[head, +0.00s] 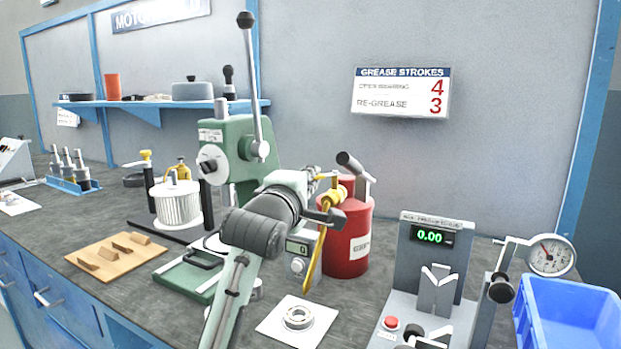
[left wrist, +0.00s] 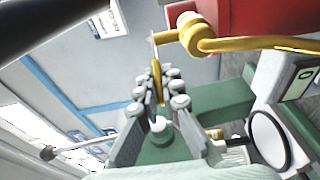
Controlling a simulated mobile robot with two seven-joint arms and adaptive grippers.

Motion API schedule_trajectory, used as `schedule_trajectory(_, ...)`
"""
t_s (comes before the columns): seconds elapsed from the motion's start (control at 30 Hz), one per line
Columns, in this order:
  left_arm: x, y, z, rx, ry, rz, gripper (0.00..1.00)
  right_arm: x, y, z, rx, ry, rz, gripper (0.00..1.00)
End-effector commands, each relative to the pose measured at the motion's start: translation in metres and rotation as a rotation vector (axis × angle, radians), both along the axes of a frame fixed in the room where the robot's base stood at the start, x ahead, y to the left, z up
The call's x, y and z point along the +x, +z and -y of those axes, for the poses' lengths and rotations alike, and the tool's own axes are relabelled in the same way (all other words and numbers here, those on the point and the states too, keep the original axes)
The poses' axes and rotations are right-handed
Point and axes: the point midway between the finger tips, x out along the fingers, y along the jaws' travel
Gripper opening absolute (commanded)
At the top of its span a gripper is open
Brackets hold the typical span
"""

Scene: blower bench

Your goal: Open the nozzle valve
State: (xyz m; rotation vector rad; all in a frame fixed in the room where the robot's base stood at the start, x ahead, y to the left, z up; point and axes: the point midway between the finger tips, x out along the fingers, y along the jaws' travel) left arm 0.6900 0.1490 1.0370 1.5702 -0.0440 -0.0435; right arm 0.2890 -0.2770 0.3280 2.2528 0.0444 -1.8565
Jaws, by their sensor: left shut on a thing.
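The red grease canister (head: 345,240) stands upright on the bench behind my left gripper. A yellow valve and nozzle piece (head: 333,196) sits at its upper left, with a yellow tube hanging down in front of it. My left gripper (head: 316,178) reaches this fitting from the left. In the left wrist view, the fingers (left wrist: 160,88) are shut on a thin yellow lever (left wrist: 156,75). The yellow valve body (left wrist: 195,35) is just beyond the fingertips, beside the red canister (left wrist: 270,18). Fingers and wrist hide part of the fitting. My right gripper does not show.
A green press (head: 228,150) with a tall lever stands behind my arm. A white filter (head: 178,203) and a wooden board (head: 115,252) are at left. A grey gauge stand (head: 430,265) and a blue bin (head: 570,310) are at right. A bearing (head: 298,317) lies in front.

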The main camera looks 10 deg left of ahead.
Motion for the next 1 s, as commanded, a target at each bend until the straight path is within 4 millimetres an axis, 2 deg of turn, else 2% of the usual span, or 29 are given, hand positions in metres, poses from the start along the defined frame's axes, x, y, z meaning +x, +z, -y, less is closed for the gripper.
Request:
schedule_trajectory(0.1, 0.000, -0.001, 0.001, 0.000, -0.002, -0.003, 0.00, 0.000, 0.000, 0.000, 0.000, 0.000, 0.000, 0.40)
schedule_trajectory(0.13, 0.000, -0.001, 0.001, 0.000, -0.002, -0.003, 0.09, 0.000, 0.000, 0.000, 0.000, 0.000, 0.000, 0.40)
schedule_trajectory(0.3, 0.000, -0.001, 0.001, 0.000, -0.002, -0.002, 0.28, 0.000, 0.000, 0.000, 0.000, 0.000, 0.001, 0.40)
schedule_trajectory(0.63, -0.004, 0.000, 0.000, -0.001, -0.002, 0.000, 0.28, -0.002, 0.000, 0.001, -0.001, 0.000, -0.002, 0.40)
schedule_trajectory(0.77, -0.020, -0.001, 0.000, -0.003, -0.003, 0.000, 0.28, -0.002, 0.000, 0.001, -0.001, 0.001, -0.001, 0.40)
schedule_trajectory(1.0, -0.071, -0.001, -0.003, -0.004, -0.002, -0.001, 0.28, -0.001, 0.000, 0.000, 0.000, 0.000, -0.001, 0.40)
